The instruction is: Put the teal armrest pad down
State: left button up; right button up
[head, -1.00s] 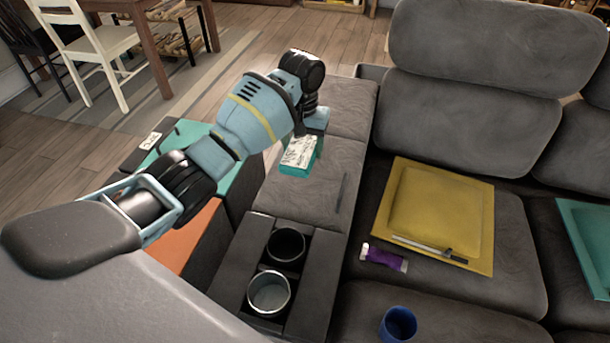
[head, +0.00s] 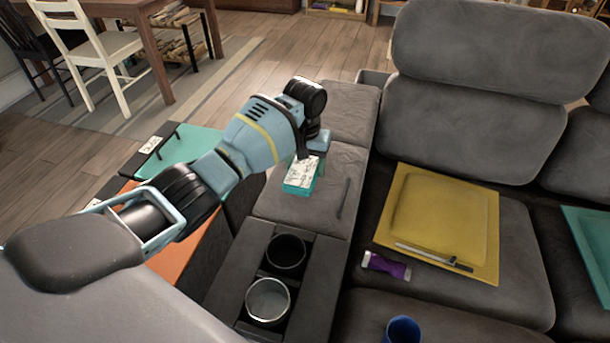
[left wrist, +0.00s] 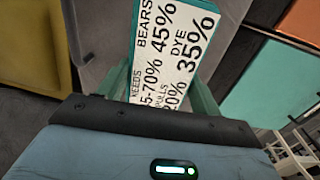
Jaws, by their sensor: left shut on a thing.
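The teal armrest pad (head: 297,191) is a small block with a white printed face. My left gripper (head: 311,158) is shut on it, over the grey armrest (head: 325,203) left of the sofa seats. I cannot tell whether the pad touches the armrest. In the left wrist view the pad's white face (left wrist: 172,50), with large black letters and percentages, shows between the fingers of the left gripper (left wrist: 163,85). Its lower part is hidden behind the gripper. My right gripper is not in view.
A console with two cup holders (head: 268,302) stands nearer. A yellow cushion (head: 440,212), a purple packet (head: 388,266) and a blue cup (head: 402,330) are on the seats. Left of the armrest are a teal panel (head: 190,148) and an orange panel (head: 180,245). The armrest around the pad is mostly clear.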

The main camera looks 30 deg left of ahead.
aim_at(305, 164)
pick_arm(q)
notch_tip(305, 164, down, 4)
jog(key=shift+r+b, duration=0.1)
jog(key=shift+b, duration=0.3)
jog(key=shift+f, duration=0.2)
jog(key=o, duration=1)
notch_tip(305, 164, up, 12)
jog(key=shift+f+p, duration=0.1)
jog(key=shift+p, duration=1.15)
jog(key=shift+r, duration=0.25)
